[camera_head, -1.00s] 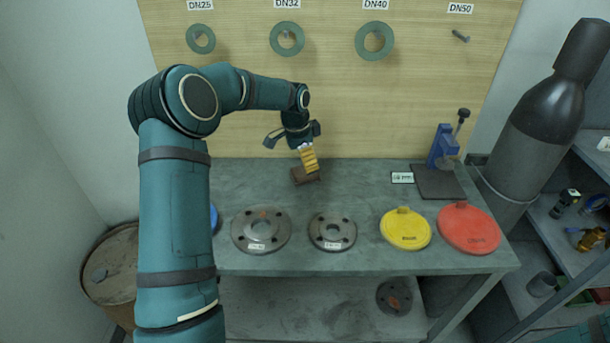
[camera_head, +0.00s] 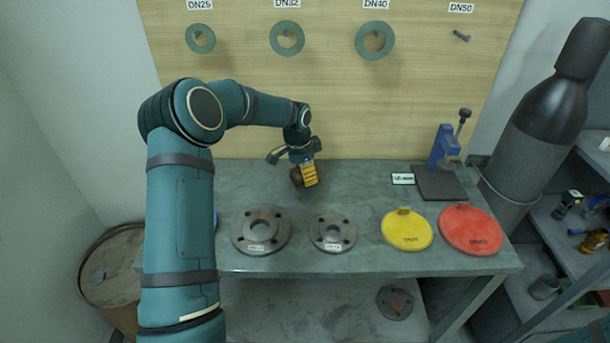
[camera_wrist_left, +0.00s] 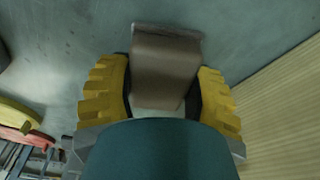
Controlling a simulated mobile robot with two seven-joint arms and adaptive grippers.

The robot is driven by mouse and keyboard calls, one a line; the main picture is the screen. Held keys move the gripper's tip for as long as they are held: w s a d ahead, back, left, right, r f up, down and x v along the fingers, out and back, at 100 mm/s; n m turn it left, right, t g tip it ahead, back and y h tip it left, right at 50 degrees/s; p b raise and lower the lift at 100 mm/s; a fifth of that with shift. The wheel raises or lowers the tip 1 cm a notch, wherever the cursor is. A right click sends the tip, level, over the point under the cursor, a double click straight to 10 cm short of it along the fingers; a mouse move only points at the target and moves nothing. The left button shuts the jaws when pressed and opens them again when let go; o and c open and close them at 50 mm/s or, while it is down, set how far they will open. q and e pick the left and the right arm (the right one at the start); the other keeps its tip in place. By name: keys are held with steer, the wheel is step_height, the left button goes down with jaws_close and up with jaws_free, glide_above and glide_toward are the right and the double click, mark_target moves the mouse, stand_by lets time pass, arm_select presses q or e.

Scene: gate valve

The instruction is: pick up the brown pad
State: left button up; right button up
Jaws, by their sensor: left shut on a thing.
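The brown pad (camera_head: 296,178) is at the back of the grey workbench, mostly hidden behind my left gripper (camera_head: 306,176) in the head view. In the left wrist view the brown pad (camera_wrist_left: 165,65) sits between the two yellow ribbed fingers of my left gripper (camera_wrist_left: 163,95). The fingers are shut on it, one on each side. The pad's wider edge sticks out past the fingertips. I cannot tell whether the pad touches the bench. My right gripper is not in view.
Two grey flanges (camera_head: 261,230) (camera_head: 333,232), a yellow disc (camera_head: 407,229) and a red disc (camera_head: 470,229) lie along the bench front. A blue press (camera_head: 441,148) stands at the back right. A wooden board (camera_head: 340,110) rises behind.

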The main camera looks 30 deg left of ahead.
arm_select(q)
step_height(320, 180, up, 10)
steer(key=shift+p, duration=0.95)
